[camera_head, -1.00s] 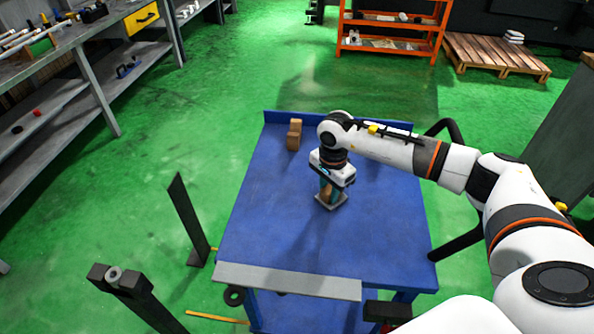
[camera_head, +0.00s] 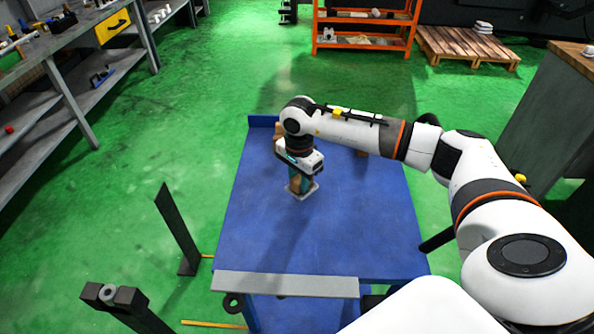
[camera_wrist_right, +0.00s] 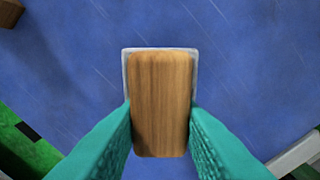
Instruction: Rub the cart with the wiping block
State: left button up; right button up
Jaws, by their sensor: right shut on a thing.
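The blue cart (camera_head: 350,225) stands in front of me with its flat top showing. The wiping block (camera_head: 304,192) is a wooden handle on a pale flat pad, and it sits on the left half of the cart top, toward the far side. My right gripper (camera_head: 297,179) is shut on the wooden handle from above. In the right wrist view, the teal fingers (camera_wrist_right: 160,125) press on both sides of the wiping block (camera_wrist_right: 160,95), and the pad rim shows around its far end. The pad appears flat against the cart; its underside is hidden. My left gripper is not in view.
One brown block (camera_head: 278,130) is on the cart behind my right gripper, mostly hidden. Another brown piece (camera_head: 361,153) shows under my right arm. A grey bar (camera_head: 285,285) runs along the cart's near edge. The near half of the top is clear.

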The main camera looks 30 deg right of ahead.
notch_tip(320, 180, up, 3)
jog(key=shift+w+a+f+p, duration=0.1)
jog(key=shift+w+p, duration=0.05)
jog(key=shift+p, duration=0.5)
jog(key=shift+r+p, duration=0.35)
jog(key=shift+r, duration=0.3)
